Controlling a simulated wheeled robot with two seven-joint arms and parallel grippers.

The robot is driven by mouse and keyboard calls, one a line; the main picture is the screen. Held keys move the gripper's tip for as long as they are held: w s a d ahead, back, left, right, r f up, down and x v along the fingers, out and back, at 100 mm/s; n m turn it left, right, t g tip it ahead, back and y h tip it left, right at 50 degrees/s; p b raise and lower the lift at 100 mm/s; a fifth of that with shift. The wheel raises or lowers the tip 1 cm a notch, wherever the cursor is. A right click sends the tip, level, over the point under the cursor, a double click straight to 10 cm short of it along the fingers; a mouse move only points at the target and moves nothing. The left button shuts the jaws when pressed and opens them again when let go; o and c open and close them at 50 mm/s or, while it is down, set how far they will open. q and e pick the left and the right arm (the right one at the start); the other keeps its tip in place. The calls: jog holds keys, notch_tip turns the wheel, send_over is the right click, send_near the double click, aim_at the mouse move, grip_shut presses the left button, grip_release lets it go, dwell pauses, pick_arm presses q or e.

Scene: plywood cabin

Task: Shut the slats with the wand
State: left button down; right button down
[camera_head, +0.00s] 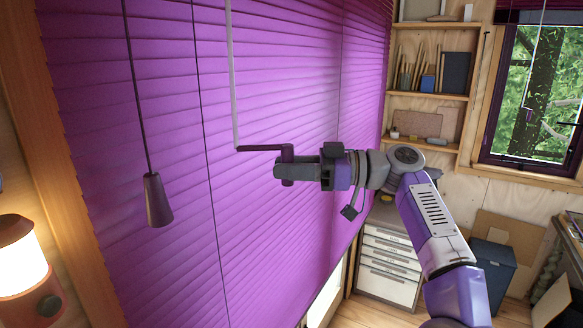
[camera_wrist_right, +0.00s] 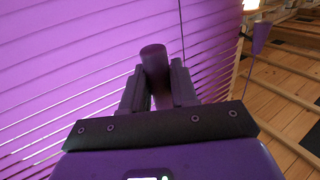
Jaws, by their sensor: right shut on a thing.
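A purple slatted blind (camera_head: 270,90) fills the left and middle of the head view, its slats lying nearly flat against each other. In the right wrist view thin bright gaps show between the slats (camera_wrist_right: 60,50). A thin pale wand (camera_head: 232,80) hangs in front of the blind and bends at its bottom into a dark crank arm with a purple handle (camera_head: 288,152). My right gripper (camera_head: 286,168) is shut on this handle, which also shows between the fingers in the wrist view (camera_wrist_right: 153,60). My left gripper is not in view.
A purple cord tassel (camera_head: 157,200) hangs left of the wand. A lit lamp (camera_head: 22,255) is at the lower left. Shelves (camera_head: 430,95), a white drawer unit (camera_head: 388,265) and a second window (camera_head: 530,90) stand at the right, beyond my arm.

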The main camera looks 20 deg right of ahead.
jog(key=shift+r, duration=0.1)
jog(key=c, duration=1.2)
grip_release()
jog(key=shift+a, duration=0.1)
jog(key=shift+o, duration=1.1)
jog(key=shift+w+a, duration=0.25)
jog(key=shift+w, duration=0.05)
jog(key=shift+s+d, duration=0.2)
jog(key=shift+d, duration=0.2)
jog(key=v, duration=0.6)
jog(key=shift+s+d, duration=0.15)
jog(key=shift+d, duration=0.2)
